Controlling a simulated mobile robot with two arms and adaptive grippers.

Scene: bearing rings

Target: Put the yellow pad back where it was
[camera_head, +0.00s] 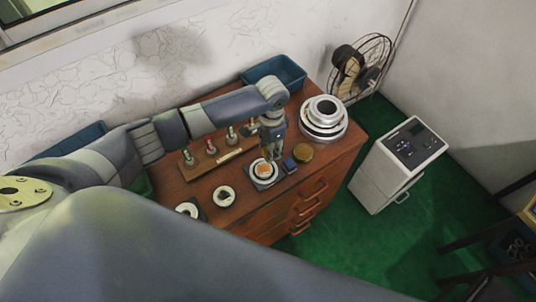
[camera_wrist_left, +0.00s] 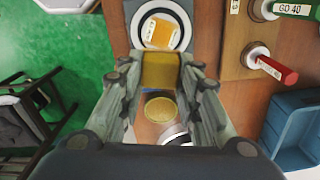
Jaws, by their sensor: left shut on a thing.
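My left gripper (camera_head: 270,157) points down over the near part of the wooden cabinet top. In the left wrist view its fingers (camera_wrist_left: 160,88) are shut on a yellow pad (camera_wrist_left: 160,72). Beyond the pad, a white ring (camera_wrist_left: 183,30) lies on a dark square base, with an orange square piece inside it. In the head view this ring (camera_head: 256,179) is just below the gripper, with orange (camera_head: 264,170) showing in it. I cannot tell the held pad apart there. The right gripper is out of view.
A brass disc (camera_head: 303,152) and a small blue block (camera_head: 290,165) lie right of the gripper. Stacked metal rings (camera_head: 324,117) stand behind them. A board (camera_head: 222,158) with several coloured-handled gauges and a blue bin (camera_head: 290,72) are further back. More rings (camera_head: 224,196) lie left.

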